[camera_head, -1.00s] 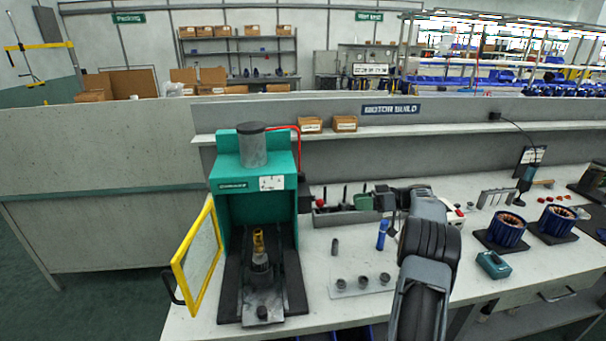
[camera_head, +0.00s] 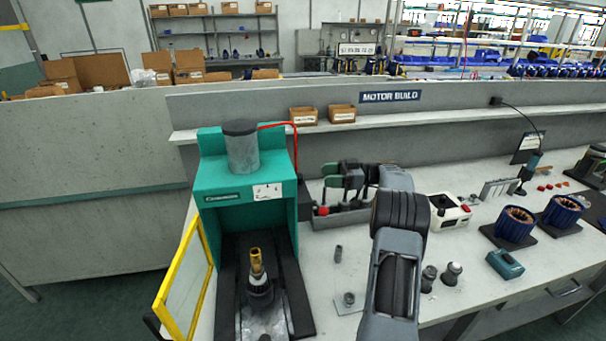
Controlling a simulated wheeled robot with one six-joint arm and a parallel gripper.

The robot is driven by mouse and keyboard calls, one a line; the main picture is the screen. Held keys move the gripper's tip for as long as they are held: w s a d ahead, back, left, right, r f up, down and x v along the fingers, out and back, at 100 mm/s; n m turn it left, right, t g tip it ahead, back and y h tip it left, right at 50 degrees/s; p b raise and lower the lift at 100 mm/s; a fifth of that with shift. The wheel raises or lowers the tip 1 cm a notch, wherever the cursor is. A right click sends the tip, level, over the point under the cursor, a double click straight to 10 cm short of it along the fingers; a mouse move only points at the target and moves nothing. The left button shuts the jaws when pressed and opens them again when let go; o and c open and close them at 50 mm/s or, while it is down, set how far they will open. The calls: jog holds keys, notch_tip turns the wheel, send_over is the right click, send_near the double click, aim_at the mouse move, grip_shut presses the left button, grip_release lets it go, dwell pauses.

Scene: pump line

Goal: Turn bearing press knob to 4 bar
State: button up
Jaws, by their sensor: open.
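The bearing press (camera_head: 222,185) is a teal frame with a grey cylinder on top, at left centre on the bench. A red hose (camera_head: 296,140) runs from its top down its right side to a dark box (camera_head: 304,200) there. I cannot make out a knob or a pressure reading at this size. I see nothing held between the fingers. My arm covers part of the bench.
The yellow-framed press guard (camera_head: 186,285) stands open at left. A dark tool rack (camera_head: 342,214) with a red-topped handle lies below my gripper. A white box with a red button (camera_head: 450,211), blue stators (camera_head: 515,224) and a teal block (camera_head: 505,264) stand to the right. Small cardboard boxes (camera_head: 303,116) sit on the shelf.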

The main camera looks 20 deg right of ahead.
aim_at(303, 182)
jog(key=p+x, duration=0.1)
jog(key=x, duration=0.7)
jog(key=shift+a+p, duration=0.15)
jog(key=shift+p, duration=0.15)
jog(key=shift+c, duration=0.3)
jog(key=c, duration=0.9)
jog(key=shift+o, duration=0.2)
jog(key=f+t+b, duration=0.1)
jog(key=b, duration=0.2)
jog(key=shift+m+h+b, duration=0.3)
jog(key=shift+m+b, duration=0.05)
jog(key=shift+m, duration=0.05)
jog(key=m+t+b, duration=0.1)
jog(key=b, duration=0.2)
jog(key=shift+s+t+h, duration=0.1)
jog(key=shift+t+h, duration=0.3)
jog(key=shift+r+m+t+h+b, duration=0.4)
jog(key=shift+m+t+b, duration=0.25)
jog(key=shift+b, duration=0.45)
jog(key=o, duration=0.9)
